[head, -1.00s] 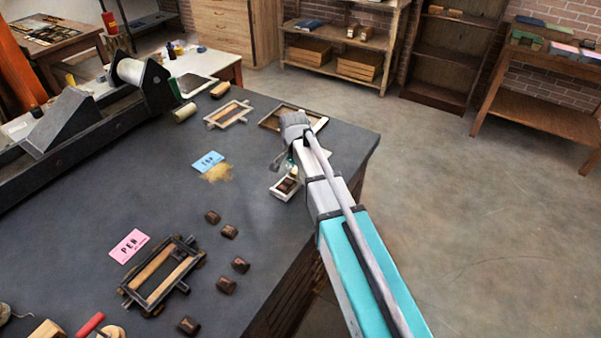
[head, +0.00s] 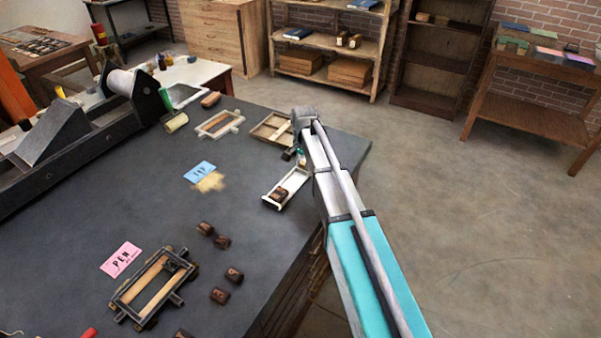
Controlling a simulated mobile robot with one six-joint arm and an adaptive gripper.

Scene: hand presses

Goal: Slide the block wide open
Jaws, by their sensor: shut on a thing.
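A pale, narrow tray (head: 270,203) lies near the right edge of the dark table, its long side running away from me. A brown block (head: 280,194) sits in its near half, and its middle is bare. My gripper (head: 296,155) points down at the tray's far end, partly hidden by my own arm. It is shut on a small piece with a greenish patch (head: 301,161) there, mostly hidden. I cannot tell whether this piece is the sliding block itself.
An open wooden frame (head: 256,130) lies just beyond my gripper, and another frame (head: 203,131) lies to its left. A blue card (head: 199,172), a pink card (head: 120,260), several brown blocks (head: 220,296) and a dark frame (head: 125,299) are on the table.

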